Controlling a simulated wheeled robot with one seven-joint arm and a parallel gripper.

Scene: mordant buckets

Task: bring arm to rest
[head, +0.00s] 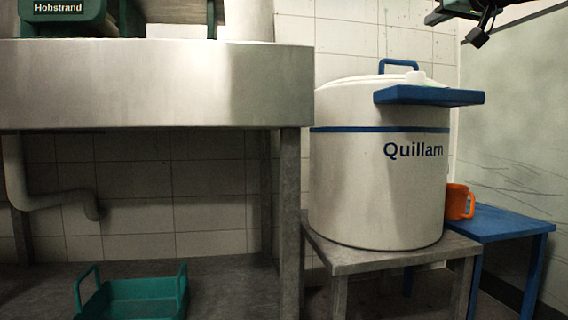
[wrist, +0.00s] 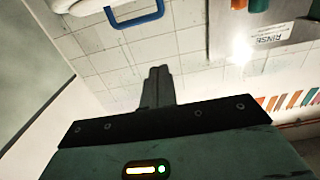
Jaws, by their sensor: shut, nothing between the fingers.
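My gripper (wrist: 157,74) shows in the wrist view with its two dark fingers together and nothing between them. In the head view, a dark end of my arm (head: 480,38) hangs at the top right, above and to the right of the white Quillarn vat (head: 375,195). It is apart from the vat and from everything else in view. In the wrist view, a blue handle (wrist: 134,20) shows beyond the fingers, at the upper left.
The vat stands on a grey stand (head: 345,262), with a blue shelf (head: 430,96) jutting from it. A blue table (head: 510,224) and an orange jug (head: 458,202) are to its right. A steel counter (head: 150,85) fills the left, above a green tray (head: 135,290).

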